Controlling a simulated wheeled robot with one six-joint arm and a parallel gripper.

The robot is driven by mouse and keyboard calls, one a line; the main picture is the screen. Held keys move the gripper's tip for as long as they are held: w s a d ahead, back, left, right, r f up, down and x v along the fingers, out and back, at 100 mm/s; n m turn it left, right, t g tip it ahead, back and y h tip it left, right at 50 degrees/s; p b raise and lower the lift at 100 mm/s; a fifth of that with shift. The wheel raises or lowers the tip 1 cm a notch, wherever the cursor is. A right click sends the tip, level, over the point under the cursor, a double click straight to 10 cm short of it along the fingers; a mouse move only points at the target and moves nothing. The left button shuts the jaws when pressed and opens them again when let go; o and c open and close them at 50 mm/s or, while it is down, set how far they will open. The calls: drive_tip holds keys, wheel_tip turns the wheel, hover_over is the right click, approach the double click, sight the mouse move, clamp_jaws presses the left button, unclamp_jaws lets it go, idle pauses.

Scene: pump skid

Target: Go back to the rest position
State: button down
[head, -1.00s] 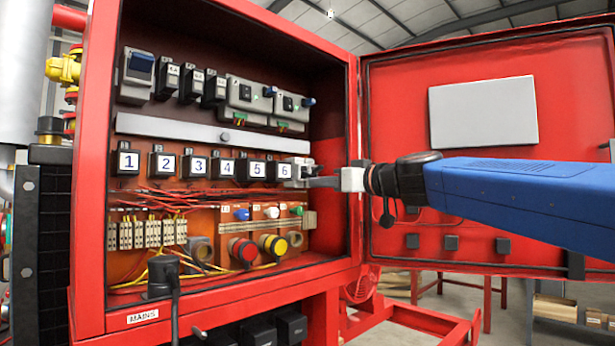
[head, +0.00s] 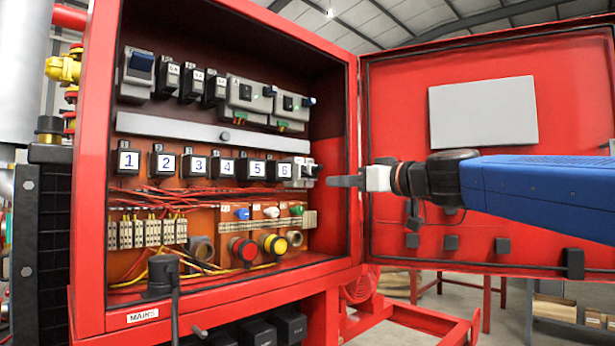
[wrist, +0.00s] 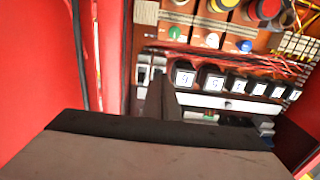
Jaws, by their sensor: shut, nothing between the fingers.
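My gripper (head: 345,181) is shut and empty. In the head view it stands at the right edge of the red cabinet's opening, its fingertips pointing left and apart from the breaker row. My blue arm reaches in from the right, in front of the open door. The numbered breakers, such as breaker 1 (head: 125,160) and breaker 6 (head: 285,170), sit in a row inside the cabinet (head: 90,200). A light grey unit (head: 302,170) stands at the right end of that row. In the wrist view my gripper (wrist: 160,95) covers the lower middle and hides part of the row.
The red door (head: 460,180) stands open on the right, with a blank pale plate (head: 483,112) on it. Red, yellow and other buttons (head: 272,244) sit low in the cabinet. A black plug and cable (head: 162,275) stand at the front lower edge.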

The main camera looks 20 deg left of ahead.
idle(0.4)
drive_tip(key=s+d+f+m+h, duration=0.3)
drive_tip(key=s+d+f+h, duration=0.1)
drive_tip(key=d+f, duration=0.95)
drive_tip(key=s+d+f+m+h, duration=0.3)
drive_tip(key=s+d+f+h, duration=0.1)
drive_tip(key=d+f, duration=0.9)
drive_tip(key=s+d+f+m+g+h, duration=0.1)
drive_tip(key=s+d+f+m+h, duration=0.2)
drive_tip(key=s+d+f, duration=0.7)
drive_tip(key=s+d+f+m+g+h, duration=0.1)
drive_tip(key=s+d+f+m+h, duration=0.3)
drive_tip(key=s+d+f, duration=0.6)
drive_tip(key=d+f+h, duration=0.1)
drive_tip(key=d+f, duration=0.4)
drive_tip(key=shift+s+d+f+m+h, duration=0.2)
drive_tip(key=shift+d+f+m+h, duration=0.1)
